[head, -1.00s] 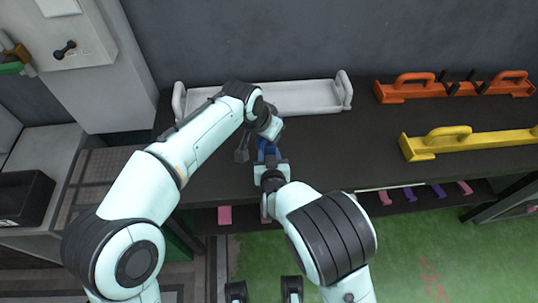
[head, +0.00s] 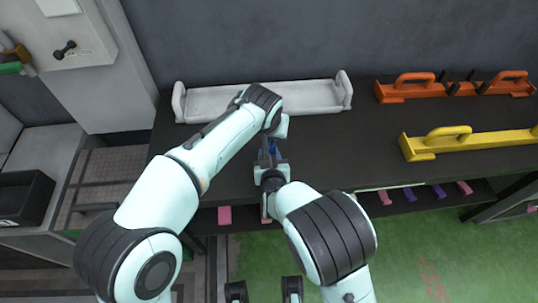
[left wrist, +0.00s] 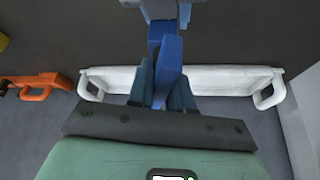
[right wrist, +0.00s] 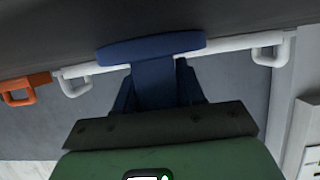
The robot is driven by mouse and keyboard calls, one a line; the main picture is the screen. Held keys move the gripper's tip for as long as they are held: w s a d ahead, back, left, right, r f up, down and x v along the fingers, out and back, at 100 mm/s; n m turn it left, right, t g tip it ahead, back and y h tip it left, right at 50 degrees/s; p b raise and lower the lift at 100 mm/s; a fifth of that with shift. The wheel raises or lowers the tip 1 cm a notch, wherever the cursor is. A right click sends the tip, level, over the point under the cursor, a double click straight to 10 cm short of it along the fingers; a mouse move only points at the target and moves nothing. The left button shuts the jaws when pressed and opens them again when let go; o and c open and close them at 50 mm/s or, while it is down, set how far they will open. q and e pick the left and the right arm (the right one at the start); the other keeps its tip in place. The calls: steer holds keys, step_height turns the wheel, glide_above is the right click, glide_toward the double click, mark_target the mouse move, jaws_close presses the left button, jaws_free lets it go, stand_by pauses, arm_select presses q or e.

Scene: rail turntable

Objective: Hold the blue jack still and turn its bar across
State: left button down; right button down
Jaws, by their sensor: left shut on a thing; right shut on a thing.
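The blue jack (head: 272,146) is on the dark bench, mostly hidden by my two arms in the head view. My left gripper (left wrist: 162,82) reaches over from the left and is shut on a blue part of the jack (left wrist: 168,55), which stands between its fingers in the left wrist view. My right gripper (right wrist: 155,92) comes from the near side and is shut on an upright blue part of the jack. In the right wrist view, a rounded dark blue piece (right wrist: 150,47) lies crosswise beyond those fingers. I cannot tell the bar's exact angle.
A long white tray with end handles (head: 300,98) lies behind the jack. An orange handled piece (head: 410,87) and a yellow one (head: 440,145) lie to the right. Pink and purple pieces (head: 411,195) show below the bench edge. The bench between jack and yellow piece is clear.

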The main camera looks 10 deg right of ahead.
arm_select(q)
steer(key=shift+n+y, duration=0.4)
steer(key=shift+n, duration=0.5)
steer(key=shift+n, duration=0.4)
steer(key=c, duration=1.3)
jaws_free()
steer(key=shift+y, duration=0.3)
steer(key=o, duration=1.3)
steer(key=shift+r, duration=4)
arm_select(e)
steer(key=c, duration=0.6)
jaws_free()
